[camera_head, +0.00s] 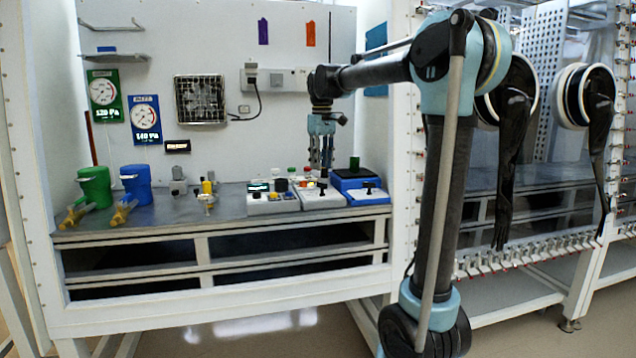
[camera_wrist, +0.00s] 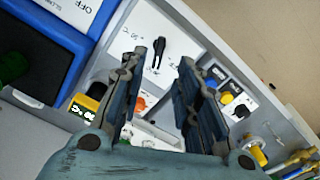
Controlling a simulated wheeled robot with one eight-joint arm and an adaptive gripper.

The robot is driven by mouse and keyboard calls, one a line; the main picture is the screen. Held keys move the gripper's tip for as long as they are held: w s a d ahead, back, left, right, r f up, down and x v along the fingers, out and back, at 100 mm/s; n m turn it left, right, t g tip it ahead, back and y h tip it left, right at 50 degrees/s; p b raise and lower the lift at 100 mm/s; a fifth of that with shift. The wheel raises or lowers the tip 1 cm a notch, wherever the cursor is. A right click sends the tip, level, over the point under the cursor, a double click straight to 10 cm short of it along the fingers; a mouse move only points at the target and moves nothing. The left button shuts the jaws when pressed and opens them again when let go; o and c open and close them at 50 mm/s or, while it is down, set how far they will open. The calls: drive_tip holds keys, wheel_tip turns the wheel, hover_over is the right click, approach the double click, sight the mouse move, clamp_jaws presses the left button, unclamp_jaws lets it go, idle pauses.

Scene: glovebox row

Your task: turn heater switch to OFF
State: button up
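My gripper (camera_head: 322,165) points down above the white control box (camera_head: 322,199) in the middle of the bench group. In the wrist view my gripper (camera_wrist: 164,64) is open, with a clear gap between its fingers. A black switch lever (camera_wrist: 159,47) on a white panel (camera_wrist: 175,28) shows between and just beyond the fingertips, nearer the left finger. I see no contact with it. A black lever (camera_head: 322,187) also shows on the middle box in the head view. Its lettering is too small to read, so I cannot confirm which switch is the heater's.
A blue box (camera_head: 357,184) with a green-topped item stands right of it; an OFF label (camera_wrist: 88,8) shows on it in the wrist view. Another control box (camera_head: 268,206) stands at left. Yellow-handled valves (camera_head: 207,190) and blue (camera_head: 136,186) and green (camera_head: 94,187) containers stand farther left.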

sight(322, 185)
wheel_tip(322, 185, down, 7)
drive_tip(key=shift+r, duration=0.2)
idle(0.3)
clamp_jaws()
